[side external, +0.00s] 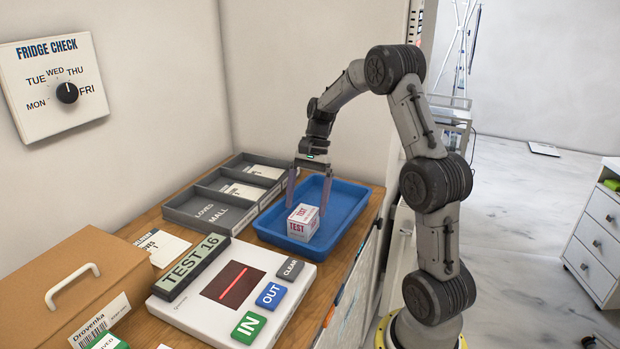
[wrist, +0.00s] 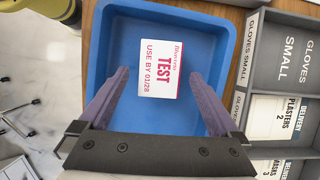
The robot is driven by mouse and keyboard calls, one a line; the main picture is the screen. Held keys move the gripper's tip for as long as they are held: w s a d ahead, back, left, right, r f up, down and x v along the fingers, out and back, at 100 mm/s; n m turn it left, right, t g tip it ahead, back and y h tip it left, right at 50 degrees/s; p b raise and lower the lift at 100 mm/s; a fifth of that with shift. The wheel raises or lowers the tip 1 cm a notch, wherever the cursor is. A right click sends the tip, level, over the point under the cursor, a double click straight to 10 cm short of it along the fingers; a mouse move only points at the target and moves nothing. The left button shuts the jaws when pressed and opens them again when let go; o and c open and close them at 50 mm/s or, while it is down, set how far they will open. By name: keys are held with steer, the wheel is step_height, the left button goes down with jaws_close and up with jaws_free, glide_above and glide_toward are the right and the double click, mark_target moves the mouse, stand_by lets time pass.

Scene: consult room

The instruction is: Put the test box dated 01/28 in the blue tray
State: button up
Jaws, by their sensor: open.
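The test box (side external: 303,222) is white with pink-red print and sits inside the blue tray (side external: 345,215), near the tray's front end in the side view. In the wrist view its top, the test box label (wrist: 160,55), reads "TEST" and "USE BY 01/28". The blue tray (wrist: 200,155) surrounds it on the tray floor. My gripper (side external: 308,197) is over the tray with its fingers apart. In the wrist view my gripper (wrist: 155,82) is open, its fingertips to either side of the box's lower edge, with nothing between them held.
A grey divided bin (side external: 215,210) with labelled compartments stands beside the tray. A white scanner (side external: 235,290) with IN, OUT and CLEAR buttons lies in front, near a brown case (side external: 85,285).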

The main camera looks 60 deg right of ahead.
steer(key=v, duration=0.7)
step_height(320, 180, up, 4)
steer(key=n+h, duration=0.1)
steer(key=n, duration=0.2)
glide_above(304, 218)
steer(key=s+a+n+t+h, duration=0.3)
steer(key=s+a+n+t, duration=0.2)
steer(key=s+a+n, duration=1)
steer(key=shift+s+a+f+t, duration=0.2)
steer(key=shift+s+a+t, duration=0.15)
steer(key=shift+a, duration=0.3)
